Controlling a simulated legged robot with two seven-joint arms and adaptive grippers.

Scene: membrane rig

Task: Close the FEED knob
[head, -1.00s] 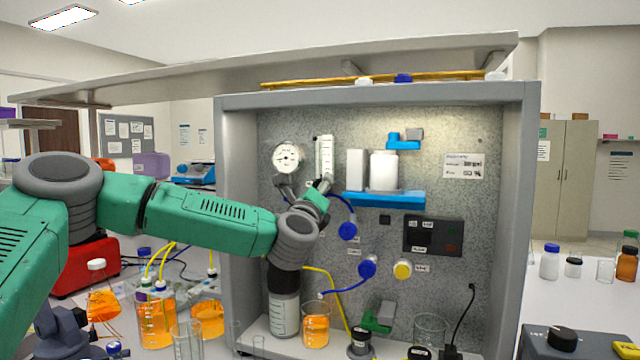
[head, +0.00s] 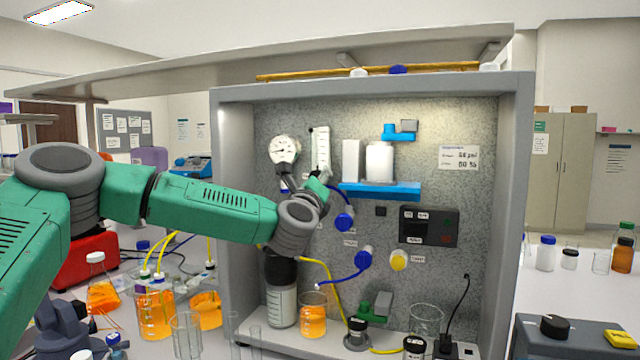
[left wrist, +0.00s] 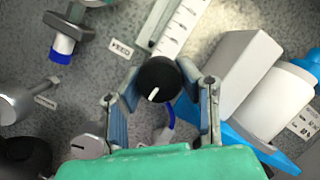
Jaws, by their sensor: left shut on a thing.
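A round black knob (left wrist: 158,84) with a white pointer line sits in the middle of the left wrist view. A small label (left wrist: 121,48), too blurred to read for certain, is beside it on the panel. My left gripper (left wrist: 160,92) has one finger on each side of the knob and is shut on it. The pointer line slants down and left from the knob's middle. In the head view my left gripper (head: 318,188) is at the panel, below the clear flow tube (head: 320,150), and hides the knob. My right gripper is not in view.
A round gauge (head: 284,150) is left of the flow tube. A blue shelf (head: 380,191) with white containers is close on the right. Blue knobs (head: 345,222) and a yellow knob (head: 399,260) are lower on the panel. Glass beakers (head: 312,318) stand on the cabinet floor.

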